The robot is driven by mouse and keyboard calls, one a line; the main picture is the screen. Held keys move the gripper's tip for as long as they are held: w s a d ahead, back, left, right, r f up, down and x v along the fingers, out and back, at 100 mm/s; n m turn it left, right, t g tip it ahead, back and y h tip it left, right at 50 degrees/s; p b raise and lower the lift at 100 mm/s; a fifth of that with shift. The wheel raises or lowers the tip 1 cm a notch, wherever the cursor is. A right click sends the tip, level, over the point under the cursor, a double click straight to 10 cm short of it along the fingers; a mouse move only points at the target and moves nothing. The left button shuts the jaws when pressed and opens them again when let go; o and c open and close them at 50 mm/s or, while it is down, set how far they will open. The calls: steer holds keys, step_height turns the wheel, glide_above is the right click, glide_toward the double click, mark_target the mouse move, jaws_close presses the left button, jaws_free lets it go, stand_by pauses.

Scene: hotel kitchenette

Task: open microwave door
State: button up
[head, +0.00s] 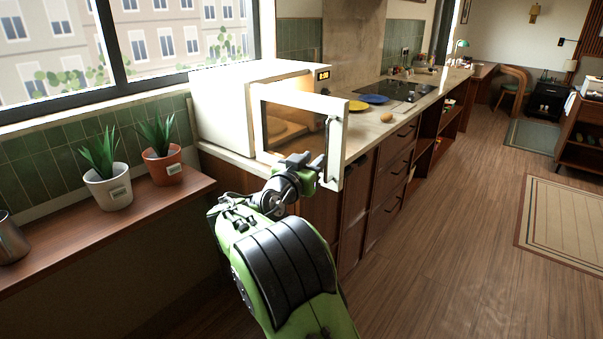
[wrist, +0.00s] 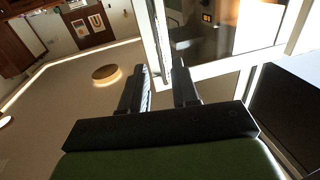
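The white microwave (head: 222,105) stands on the counter by the window. Its glass-fronted door (head: 272,92) is swung partly open, and its lit inside shows through the glass.
A yellow plate (head: 358,106), a blue plate (head: 374,99) and a brown egg-like item (head: 386,117) lie on the counter (head: 405,112) beyond the door. Two potted plants (head: 108,188) (head: 163,166) stand on the wooden ledge at left.

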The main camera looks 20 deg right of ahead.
steer(key=v, duration=0.7)
steer(key=shift+d, duration=0.15)
steer(key=s+d+f+n+g+y, duration=0.1)
steer(key=s+f+g+y, duration=0.15)
steer(key=s, duration=0.35)
steer(key=s+d+f+n+g+y, duration=0.1)
steer(key=s+d+y, duration=0.1)
steer(key=s+y, duration=0.25)
steer(key=s+a+f+n+g+y, duration=0.1)
steer(key=s+a+f+n+y, duration=0.2)
steer(key=s, duration=0.5)
steer(key=s+a+f+n+g+y, duration=0.1)
steer(key=s+a+f+n+y, duration=0.1)
steer(key=s+a, duration=0.4)
steer(key=s+a+f+n+y, duration=0.2)
steer(key=s+a+n, duration=0.1)
steer(key=s, duration=0.6)
step_height(320, 180, up, 15)
steer(key=p, duration=1.4)
steer(key=shift+w+p, duration=0.2)
steer(key=shift+p, duration=0.1)
